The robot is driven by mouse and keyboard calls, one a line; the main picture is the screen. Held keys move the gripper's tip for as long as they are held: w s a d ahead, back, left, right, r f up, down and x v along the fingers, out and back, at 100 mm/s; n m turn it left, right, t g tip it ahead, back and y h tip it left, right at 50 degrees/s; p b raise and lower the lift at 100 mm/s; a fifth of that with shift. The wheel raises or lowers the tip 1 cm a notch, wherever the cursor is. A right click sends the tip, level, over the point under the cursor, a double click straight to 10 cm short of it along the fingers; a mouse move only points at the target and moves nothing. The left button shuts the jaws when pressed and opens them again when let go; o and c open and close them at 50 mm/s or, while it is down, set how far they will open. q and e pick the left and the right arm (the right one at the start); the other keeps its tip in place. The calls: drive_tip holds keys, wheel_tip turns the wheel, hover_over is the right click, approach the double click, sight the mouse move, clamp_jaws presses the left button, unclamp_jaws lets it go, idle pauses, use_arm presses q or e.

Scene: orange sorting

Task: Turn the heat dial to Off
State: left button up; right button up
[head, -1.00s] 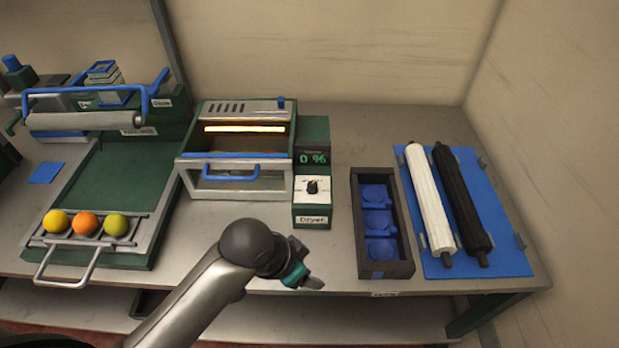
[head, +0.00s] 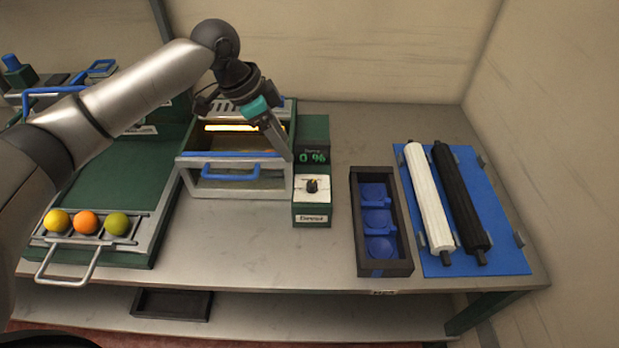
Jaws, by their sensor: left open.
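The heat dial (head: 312,186) is a small black knob on a white plate at the front of the green control box. The control box (head: 313,207) stands right of the dryer and carries a green display (head: 313,157) and a label below the dial. The dryer (head: 235,187) has a blue handle and a glowing bar inside. My left gripper (head: 284,155) is open, up in front of the dryer's right side, with its fingers pointing down and right. Its fingertips are a little above and left of the dial, apart from it. My right gripper is not in view.
A tray (head: 98,228) with a yellow, an orange and a green fruit is at the left. A dark crate (head: 355,225) with blue cups stands right of the control box. A blue mat (head: 505,262) holds a white and a black roller. The table front is clear.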

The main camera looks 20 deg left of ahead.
sight(312, 183)
use_arm(q)
drive_tip(key=b+x, duration=0.1)
drive_tip(key=x, duration=1.3)
drive_tip(key=shift+w+d+f+b, duration=0.1)
drive_tip(key=shift+w+f+b, duration=0.2)
drive_tip(key=shift+b, duration=0.05)
clamp_jaws()
